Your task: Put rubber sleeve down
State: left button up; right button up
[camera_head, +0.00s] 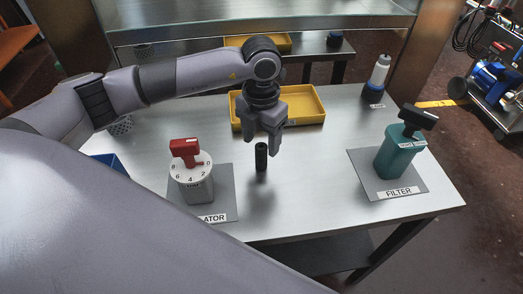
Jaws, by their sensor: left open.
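The rubber sleeve (261,157) is a small black cylinder, upright on the bare metal table (310,185), with a dark shadow or reflection just in front of it. My left gripper (262,142) points down right at the sleeve, with its fingers apart. One finger is to the left and behind the sleeve, the other just right of its top. I cannot tell whether either finger touches it. My right gripper is not in view.
A yellow tray (310,121) lies behind the gripper. A white dial unit with a red handle (185,150) stands left, and a teal filter (393,155) stands right on a grey plate. A bottle (378,72) is at the back right.

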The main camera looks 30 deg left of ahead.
aim_at(261, 146)
pick_arm(q)
jog(key=f, duration=0.5)
jog(key=shift+w+a+p, duration=0.1)
jog(key=shift+w+p, duration=0.1)
jog(key=shift+p, duration=0.2)
jog(key=c, duration=1.1)
